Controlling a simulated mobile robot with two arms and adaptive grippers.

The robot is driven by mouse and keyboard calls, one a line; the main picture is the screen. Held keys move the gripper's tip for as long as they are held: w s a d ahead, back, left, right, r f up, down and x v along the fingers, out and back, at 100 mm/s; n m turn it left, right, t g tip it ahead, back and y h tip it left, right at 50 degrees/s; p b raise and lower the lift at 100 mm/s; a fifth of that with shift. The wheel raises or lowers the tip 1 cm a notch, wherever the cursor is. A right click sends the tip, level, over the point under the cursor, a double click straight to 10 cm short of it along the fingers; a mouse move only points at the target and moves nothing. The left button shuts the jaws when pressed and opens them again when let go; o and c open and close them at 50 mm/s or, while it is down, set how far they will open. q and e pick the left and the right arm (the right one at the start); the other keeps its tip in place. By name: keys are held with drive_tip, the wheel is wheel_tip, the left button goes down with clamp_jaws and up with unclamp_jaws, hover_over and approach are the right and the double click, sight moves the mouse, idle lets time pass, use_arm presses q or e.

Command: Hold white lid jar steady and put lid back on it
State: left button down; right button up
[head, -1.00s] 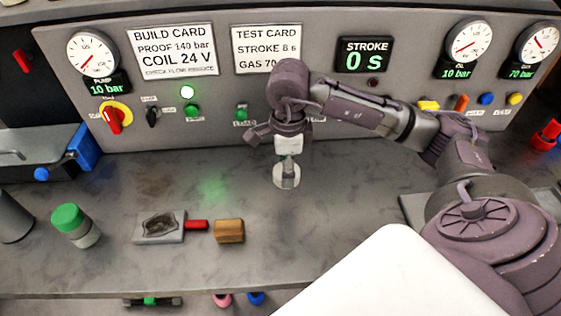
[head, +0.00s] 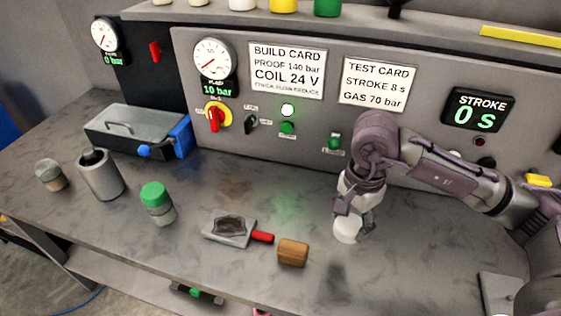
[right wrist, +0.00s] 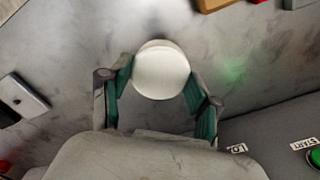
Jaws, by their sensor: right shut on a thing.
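A round white lid (head: 348,231) is held at the fingertips of my right gripper (head: 354,212), over the grey bench. In the right wrist view the white lid (right wrist: 161,70) sits between the two fingers, which are shut on it from both sides. A small grey jar-like container (head: 52,175) stands upright at the far left of the bench; I cannot tell whether its top is open. A jar with a green lid (head: 157,201) stands nearer the middle. No jar shows under the held lid. My left gripper is not in view.
A grey cylinder (head: 101,175) stands between the two jars. A grey box with a blue end (head: 138,130) sits behind. A tray with a dark patch (head: 230,230), a red-handled piece (head: 262,237) and a wooden block (head: 293,252) lie mid-bench. The control panel rises behind.

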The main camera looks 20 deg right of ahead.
drive_tip(key=s+a+n, duration=0.2)
drive_tip(key=a+n, duration=0.3)
drive_tip(key=n, duration=0.9)
drive_tip(key=shift+s+a+f, duration=0.2)
drive_tip(key=shift+s+a, duration=0.1)
